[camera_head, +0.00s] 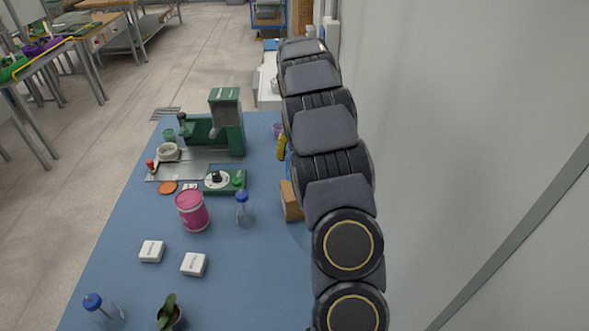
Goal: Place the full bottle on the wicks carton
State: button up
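A clear bottle with a blue cap (242,208) stands upright right of the pink tub. A second blue-capped clear bottle (103,309) is at the near left, cut by the picture's lower edge. I cannot tell which bottle is full. Two small white cartons, a left one (151,251) and a right one (194,264), lie apart on the blue table with nothing on top. Their print is too small to read, so I cannot tell which is the wicks carton. My arm runs along the table's right side; my gripper is not in view.
A pink tub (192,211) stands left of the middle bottle. A potted plant (169,314) is at the near edge. A brown box (291,202) is partly hidden by my arm. A green machine (226,124) stands at the back. The blue table (255,275) is clear at near right.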

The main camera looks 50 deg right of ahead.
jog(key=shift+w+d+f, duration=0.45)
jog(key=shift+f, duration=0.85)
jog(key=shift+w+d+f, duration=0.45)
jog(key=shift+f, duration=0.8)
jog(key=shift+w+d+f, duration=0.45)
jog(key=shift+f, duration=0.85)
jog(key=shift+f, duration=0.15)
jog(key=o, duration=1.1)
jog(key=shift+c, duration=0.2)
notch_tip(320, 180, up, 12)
